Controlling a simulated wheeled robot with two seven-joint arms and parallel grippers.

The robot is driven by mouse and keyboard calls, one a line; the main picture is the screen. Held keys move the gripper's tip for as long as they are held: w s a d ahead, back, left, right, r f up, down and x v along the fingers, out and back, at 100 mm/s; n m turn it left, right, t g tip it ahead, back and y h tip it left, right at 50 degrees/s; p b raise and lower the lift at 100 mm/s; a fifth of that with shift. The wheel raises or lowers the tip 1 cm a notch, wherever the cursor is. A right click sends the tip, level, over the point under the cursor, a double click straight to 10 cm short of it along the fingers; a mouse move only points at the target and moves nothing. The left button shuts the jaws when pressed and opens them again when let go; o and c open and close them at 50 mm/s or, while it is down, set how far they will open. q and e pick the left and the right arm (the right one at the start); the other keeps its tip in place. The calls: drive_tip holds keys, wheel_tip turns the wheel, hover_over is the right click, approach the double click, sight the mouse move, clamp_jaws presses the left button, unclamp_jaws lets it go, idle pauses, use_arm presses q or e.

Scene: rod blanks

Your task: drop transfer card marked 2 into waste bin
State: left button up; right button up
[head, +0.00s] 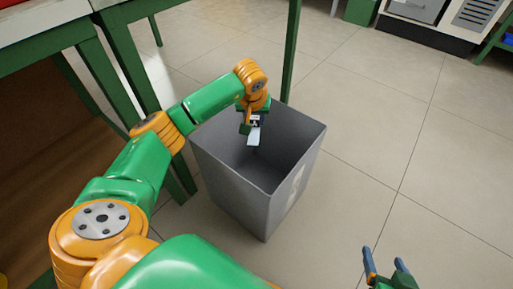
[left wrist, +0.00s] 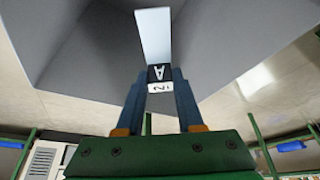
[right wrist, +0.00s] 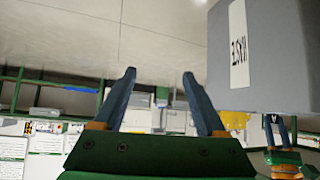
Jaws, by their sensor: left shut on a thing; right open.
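The transfer card (left wrist: 154,38) is a pale strip with a black patch marked A and a white patch marked 2. My left gripper (left wrist: 160,84) is shut on its marked end. In the head view the card (head: 254,136) hangs down from my left gripper (head: 254,120), over the opening of the grey waste bin (head: 228,182). The bin's inside looks empty where I can see it. My right gripper (right wrist: 160,88) is open and empty. In the head view it (head: 387,264) is low at the right, apart from the bin.
Green table legs (head: 112,75) stand left of and behind the bin. A white cabinet (head: 430,22) is at the back right. The tiled floor right of the bin is clear.

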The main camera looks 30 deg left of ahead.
use_arm(q)
drive_tip(key=o, duration=1.1)
drive_tip(key=p+v, duration=0.1)
drive_tip(key=v, duration=0.1)
drive_tip(key=shift+r, duration=0.35)
drive_tip(key=p+v, duration=0.1)
drive_tip(key=v, duration=0.2)
drive_tip(key=shift+p, duration=0.3)
drive_tip(key=shift+s+d+r, duration=0.15)
drive_tip(key=shift+s+r, duration=0.05)
drive_tip(key=shift+r, duration=0.2)
drive_tip(key=shift+s+d+r, duration=0.1)
drive_tip(key=shift+s+r, duration=0.05)
drive_tip(key=shift+r, duration=0.05)
use_arm(e)
drive_tip(key=s+d+f+g+h, duration=0.1)
drive_tip(key=s+d+f+g, duration=0.1)
drive_tip(key=s+f+g, duration=0.4)
drive_tip(key=s+f, duration=0.2)
drive_tip(key=s, duration=0.1)
drive_tip(key=shift+s+d+f+g, duration=0.25)
drive_tip(key=shift+d+g, duration=0.05)
